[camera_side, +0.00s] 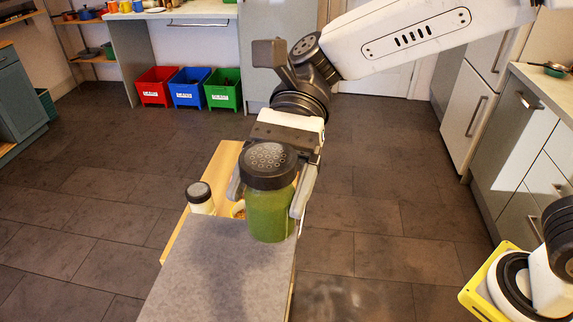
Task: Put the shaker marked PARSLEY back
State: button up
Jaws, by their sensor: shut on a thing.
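A large shaker with green contents and a black perforated lid (268,222) is upright in my gripper (267,195). The fingers close on its left and right sides. No marking is readable on the side facing the camera, so I cannot read PARSLEY on it. It shows over the far right end of a grey surface (205,280); I cannot tell whether its base touches. A smaller shaker with pale contents and a black lid (200,198) stands behind on a light wooden surface (185,238). Between them, something with brown contents (238,210) is partly hidden by the green shaker.
Red (157,88), blue (190,88) and green bins (223,90) stand at the back wall. Cabinets (520,130) line the right side. A yellow-edged base (487,280) is at lower right. The left part of the grey surface is clear.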

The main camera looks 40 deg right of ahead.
jog(key=w+a+f, duration=0.3)
jog(key=w+f, duration=0.1)
jog(key=f, duration=0.2)
jog(key=shift+w+a, duration=0.2)
jog(key=shift+a, duration=0.2)
jog(key=shift+w+a+f, duration=0.2)
jog(key=shift+f, duration=1.55)
jog(key=shift+f, duration=0.15)
jog(key=o, duration=1.2)
